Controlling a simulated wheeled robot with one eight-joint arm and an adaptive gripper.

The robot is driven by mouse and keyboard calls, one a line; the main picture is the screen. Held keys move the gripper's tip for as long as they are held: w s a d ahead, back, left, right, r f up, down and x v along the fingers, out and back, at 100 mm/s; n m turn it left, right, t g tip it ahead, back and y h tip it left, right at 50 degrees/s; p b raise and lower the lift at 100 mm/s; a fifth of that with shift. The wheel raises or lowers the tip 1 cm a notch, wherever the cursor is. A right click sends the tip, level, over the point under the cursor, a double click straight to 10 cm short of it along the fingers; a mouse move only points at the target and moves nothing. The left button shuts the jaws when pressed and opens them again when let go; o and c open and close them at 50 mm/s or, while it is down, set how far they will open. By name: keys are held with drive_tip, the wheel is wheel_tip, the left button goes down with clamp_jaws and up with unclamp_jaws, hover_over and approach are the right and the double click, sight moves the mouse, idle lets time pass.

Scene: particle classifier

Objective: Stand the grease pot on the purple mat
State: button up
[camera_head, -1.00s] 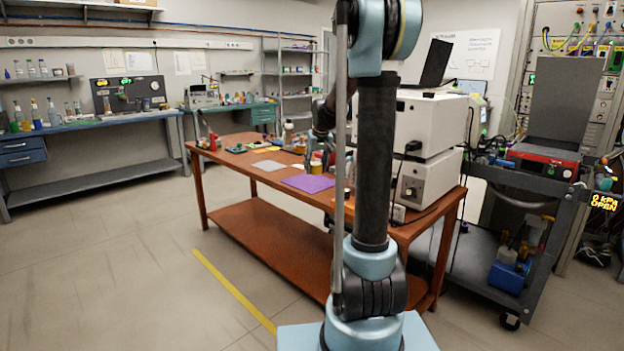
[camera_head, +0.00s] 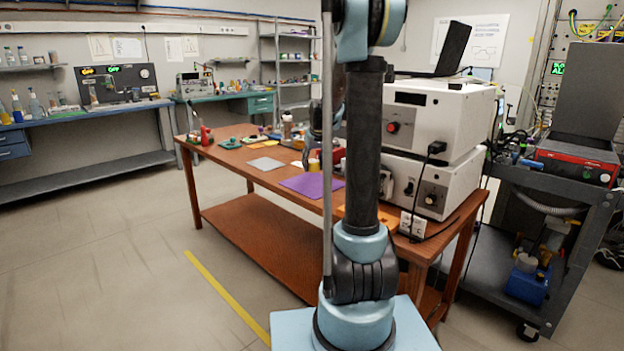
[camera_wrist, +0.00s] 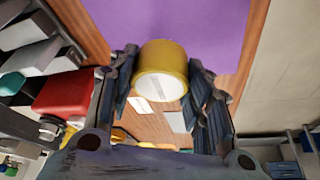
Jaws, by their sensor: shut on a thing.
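The grease pot (camera_wrist: 162,70) is a short yellow cylinder with a pale round end facing the wrist camera. My gripper (camera_wrist: 164,78) is shut on it, one finger on each side. The purple mat (camera_wrist: 200,25) fills the top of the wrist view behind the pot. I cannot tell whether the pot touches it. In the head view the purple mat (camera_head: 308,186) lies flat on the brown table, with the pot (camera_head: 314,165) by its far edge in the picture. My arm partly hides the gripper there.
The brown table (camera_head: 225,160) also holds a grey mat (camera_head: 265,163), small tools and bottles. Stacked white instruments (camera_head: 430,120) stand close to the right of my arm. A red object (camera_wrist: 62,92) is near the gripper's left side in the wrist view. A dark cart (camera_head: 575,200) stands at right.

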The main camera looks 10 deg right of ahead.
sight(313, 183)
drive_tip(key=shift+a+f, duration=0.1)
drive_tip(key=shift+f, duration=2.7)
drive_tip(key=o, duration=1.1)
